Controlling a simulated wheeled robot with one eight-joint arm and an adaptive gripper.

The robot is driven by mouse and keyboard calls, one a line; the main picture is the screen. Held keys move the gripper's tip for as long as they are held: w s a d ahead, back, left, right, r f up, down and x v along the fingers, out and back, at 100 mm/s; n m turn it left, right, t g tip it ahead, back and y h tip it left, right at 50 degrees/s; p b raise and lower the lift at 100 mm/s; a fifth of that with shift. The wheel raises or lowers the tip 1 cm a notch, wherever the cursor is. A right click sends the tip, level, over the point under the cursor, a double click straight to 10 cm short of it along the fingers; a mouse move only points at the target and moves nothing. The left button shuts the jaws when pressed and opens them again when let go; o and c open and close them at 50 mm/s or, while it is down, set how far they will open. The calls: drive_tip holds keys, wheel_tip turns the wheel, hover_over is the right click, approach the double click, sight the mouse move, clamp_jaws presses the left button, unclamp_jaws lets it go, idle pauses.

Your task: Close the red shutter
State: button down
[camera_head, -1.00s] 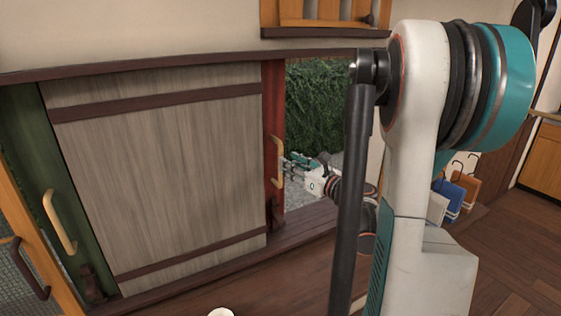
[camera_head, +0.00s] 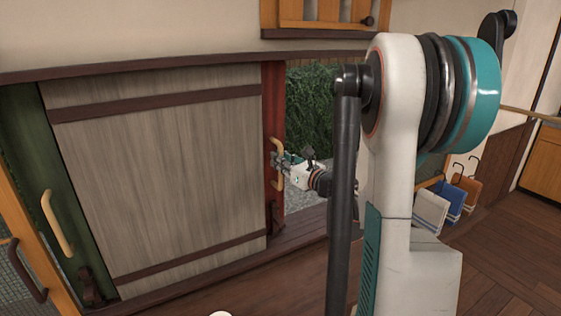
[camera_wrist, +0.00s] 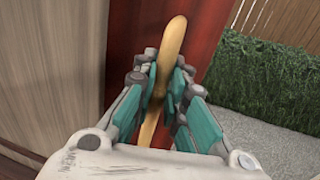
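The red shutter (camera_head: 272,92) shows as a narrow upright red edge strip beside a wide grey wood panel in the head view. It also shows in the wrist view (camera_wrist: 205,40). It carries a curved tan handle (camera_head: 274,150), which runs between my fingers in the wrist view (camera_wrist: 172,45). My gripper (camera_head: 281,163) is at the handle. In the wrist view its teal-padded fingers (camera_wrist: 165,88) stand on both sides of the handle, close to it. I cannot tell whether both pads press on it. Part of the handle is hidden by the fingers.
A grey wood panel (camera_head: 160,165) covers the left of the doorway, with a green shutter edge (camera_head: 45,165) and tan handle (camera_head: 57,222) at far left. The opening right of the red strip shows a hedge (camera_head: 310,105). Bags (camera_head: 430,208) hang at right.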

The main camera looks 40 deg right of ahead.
drive_tip(key=s+d, duration=0.3)
drive_tip(key=d, duration=1)
drive_tip(key=s+d, duration=0.3)
drive_tip(key=d, duration=1)
drive_tip(key=s+d, duration=0.3)
drive_tip(key=d, duration=1.1)
drive_tip(key=shift+s+p, duration=0.4)
drive_tip(key=shift+p, duration=0.05)
drive_tip(key=shift+d, duration=0.15)
drive_tip(key=c, duration=1.8)
unclamp_jaws()
drive_tip(key=shift+o, duration=0.8)
drive_tip(key=shift+s+d, duration=0.15)
drive_tip(key=shift+d, duration=0.05)
drive_tip(key=s, duration=1.1)
drive_tip(key=shift+s+a, duration=0.35)
drive_tip(key=shift+a, duration=0.1)
